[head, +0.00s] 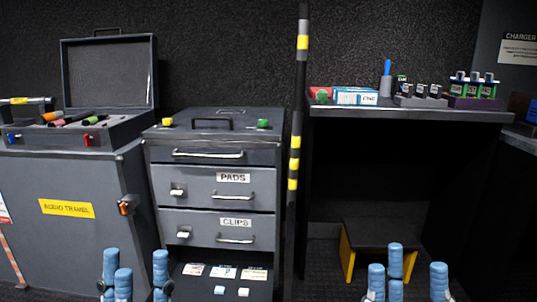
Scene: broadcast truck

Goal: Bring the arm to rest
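My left gripper (138,262) is at the bottom edge of the head view, left of the middle. Its blue fingers point up and stand apart with nothing between them. My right gripper (411,264) is at the bottom edge, right of the middle. Its blue fingers also point up, spread and empty, in front of a dark step stool (380,233) with yellow legs. Most of both arms is out of view below.
An open case (75,137) stands on a grey trunk (55,205) at left. A black-and-yellow striped pole (295,150) stands mid-view. A dark shelf (400,112) at right bears boxes and racks of small devices. The cabinet's bottom drawer is open. The space under the shelf holds the stool.

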